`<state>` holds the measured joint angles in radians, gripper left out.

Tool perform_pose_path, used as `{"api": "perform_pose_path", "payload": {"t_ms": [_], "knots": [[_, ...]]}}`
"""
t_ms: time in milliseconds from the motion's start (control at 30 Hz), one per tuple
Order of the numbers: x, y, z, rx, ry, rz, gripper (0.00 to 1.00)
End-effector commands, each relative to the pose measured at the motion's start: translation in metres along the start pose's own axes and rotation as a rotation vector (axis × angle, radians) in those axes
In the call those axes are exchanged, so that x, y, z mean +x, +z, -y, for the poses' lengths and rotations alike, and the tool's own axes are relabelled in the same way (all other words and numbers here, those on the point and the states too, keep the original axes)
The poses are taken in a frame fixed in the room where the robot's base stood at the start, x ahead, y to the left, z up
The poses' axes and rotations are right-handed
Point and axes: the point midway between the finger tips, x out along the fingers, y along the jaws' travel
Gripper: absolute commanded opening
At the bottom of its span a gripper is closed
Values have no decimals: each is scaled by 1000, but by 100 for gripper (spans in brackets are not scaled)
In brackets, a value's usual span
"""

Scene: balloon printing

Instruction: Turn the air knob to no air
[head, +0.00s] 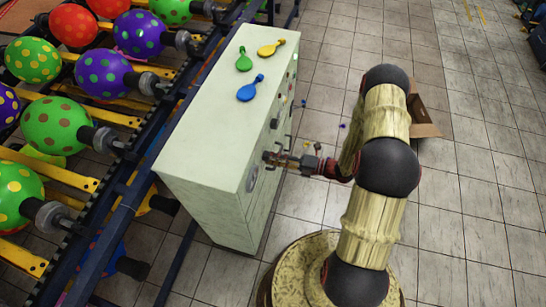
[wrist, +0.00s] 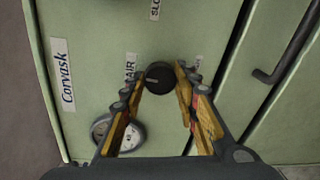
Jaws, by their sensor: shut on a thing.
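The air knob (wrist: 159,77) is a round black dial on the pale green cabinet front (wrist: 95,20). A light mark shows toward its left side. The white label beside it (wrist: 130,66) is partly covered, and "AIR" can be read. My gripper (wrist: 160,70) has one finger on each side of the knob and is shut on it. In the head view my gripper (head: 270,157) reaches the cabinet's right face from the right. The knob itself cannot be made out there.
A round gauge (wrist: 120,133) sits below the knob, partly behind a finger. A black handle (wrist: 292,45) stands out at right. Deflated balloons lie on the cabinet top (head: 225,100). Inflated dotted balloons (head: 55,125) line a conveyor at left. An open cardboard box (head: 425,122) is on the floor.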

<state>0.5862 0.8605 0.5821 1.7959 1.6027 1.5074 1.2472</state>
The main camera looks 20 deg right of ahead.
Motion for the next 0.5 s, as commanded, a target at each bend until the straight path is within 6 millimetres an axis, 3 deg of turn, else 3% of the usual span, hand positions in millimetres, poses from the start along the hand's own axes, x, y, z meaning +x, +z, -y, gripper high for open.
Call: {"api": "perform_pose_path", "payload": {"t_ms": [500], "knots": [[0,-2,1,-488,-17,28,5]]}}
